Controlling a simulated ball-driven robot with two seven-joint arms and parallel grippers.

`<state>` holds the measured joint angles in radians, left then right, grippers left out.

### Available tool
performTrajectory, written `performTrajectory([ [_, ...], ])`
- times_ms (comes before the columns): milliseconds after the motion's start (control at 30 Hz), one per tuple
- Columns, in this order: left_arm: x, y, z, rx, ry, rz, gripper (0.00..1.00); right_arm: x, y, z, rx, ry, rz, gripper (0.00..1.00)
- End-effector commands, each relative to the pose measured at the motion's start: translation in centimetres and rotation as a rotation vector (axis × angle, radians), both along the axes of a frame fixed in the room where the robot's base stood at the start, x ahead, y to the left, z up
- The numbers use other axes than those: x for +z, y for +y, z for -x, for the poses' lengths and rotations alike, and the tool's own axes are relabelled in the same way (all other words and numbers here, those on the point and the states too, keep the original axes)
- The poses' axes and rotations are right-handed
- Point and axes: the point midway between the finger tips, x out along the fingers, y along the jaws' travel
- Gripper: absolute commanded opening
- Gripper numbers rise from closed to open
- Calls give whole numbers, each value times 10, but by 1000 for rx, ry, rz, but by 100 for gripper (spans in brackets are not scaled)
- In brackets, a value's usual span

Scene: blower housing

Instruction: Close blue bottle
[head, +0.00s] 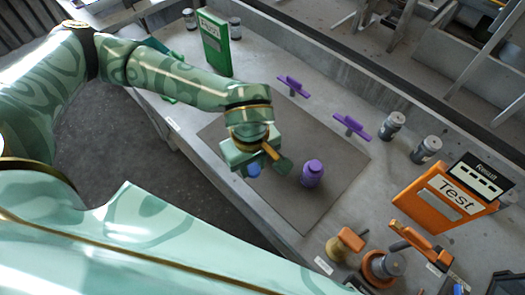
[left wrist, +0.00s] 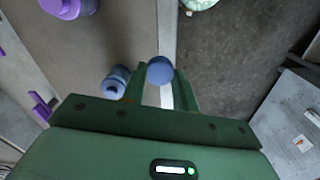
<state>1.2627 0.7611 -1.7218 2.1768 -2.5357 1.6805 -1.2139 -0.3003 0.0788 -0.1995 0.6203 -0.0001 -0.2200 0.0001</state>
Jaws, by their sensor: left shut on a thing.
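The left gripper (head: 262,165) is over the grey mat in the head view, pointing down. In the left wrist view its fingers (left wrist: 160,88) are closed on a small round blue lid (left wrist: 160,70) at their tips. The blue bottle (left wrist: 117,80) stands on the mat just left of the fingers in that view, apart from the lid. In the head view only a part of the blue bottle (head: 254,170) shows beneath the gripper; the rest is hidden. My right gripper is not in view.
A purple bottle (head: 313,174) stands on the mat (head: 318,207) to the right of the gripper. Purple handles (head: 352,126), grey jars (head: 425,150) and an orange Test stand (head: 448,195) are on the table beyond. The front of the mat is clear.

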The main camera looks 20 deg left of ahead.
Motion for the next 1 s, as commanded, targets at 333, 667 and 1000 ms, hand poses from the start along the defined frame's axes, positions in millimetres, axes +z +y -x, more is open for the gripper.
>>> performTrajectory([
  [333,2,1,5,-1,-1,1,8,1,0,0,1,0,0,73],
  [667,-9,12,5,-230,4,5,8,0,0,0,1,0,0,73],
  [1000,-36,44,5,-886,1,2,8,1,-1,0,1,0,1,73],
])
